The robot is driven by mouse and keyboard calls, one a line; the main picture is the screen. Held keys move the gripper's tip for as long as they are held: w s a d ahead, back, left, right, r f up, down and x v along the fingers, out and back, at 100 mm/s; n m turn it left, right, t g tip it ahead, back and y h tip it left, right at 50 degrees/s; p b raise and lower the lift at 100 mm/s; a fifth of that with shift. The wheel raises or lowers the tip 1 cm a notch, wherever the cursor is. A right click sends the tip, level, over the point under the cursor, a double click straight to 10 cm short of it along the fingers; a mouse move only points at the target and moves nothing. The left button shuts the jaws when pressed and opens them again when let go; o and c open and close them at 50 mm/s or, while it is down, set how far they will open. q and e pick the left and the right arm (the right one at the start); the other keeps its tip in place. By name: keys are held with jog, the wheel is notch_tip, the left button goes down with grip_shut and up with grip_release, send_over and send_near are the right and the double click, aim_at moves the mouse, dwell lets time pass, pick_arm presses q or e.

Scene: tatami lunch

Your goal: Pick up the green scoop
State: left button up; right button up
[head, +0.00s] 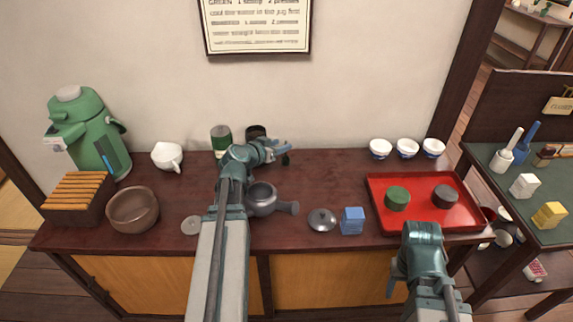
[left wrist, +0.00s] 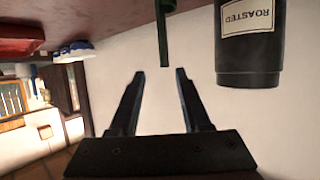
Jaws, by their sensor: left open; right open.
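The green scoop (left wrist: 163,32) shows in the left wrist view as a narrow upright green strip, cut off by the top edge. It lies ahead of the gap between the fingers of my left gripper (left wrist: 160,75), which is open and empty. In the head view, my left gripper (head: 284,148) is near the back wall, with a small dark green part of the scoop (head: 286,160) just below it; the rest is hidden. My right gripper (head: 392,286) is low at the front right, partly hidden by its arm, away from the scoop.
A black canister labelled ROASTED (left wrist: 249,50) stands close beside the scoop; a green canister (head: 221,140) is to its left. Three cups (head: 407,148) stand behind.

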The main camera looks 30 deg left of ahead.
aim_at(286, 142)
pick_arm(q)
jog(key=shift+b+x, duration=0.35)
jog(key=shift+x, duration=1.25)
jog(key=shift+a+f, duration=0.1)
jog(key=x, duration=0.1)
jog(key=b+x, duration=0.1)
jog(key=x, duration=0.1)
jog(key=b+x, duration=0.1)
jog(key=x, duration=0.1)
jog(key=shift+w+a+f, duration=0.1)
jog(key=shift+a, duration=0.2)
grip_shut()
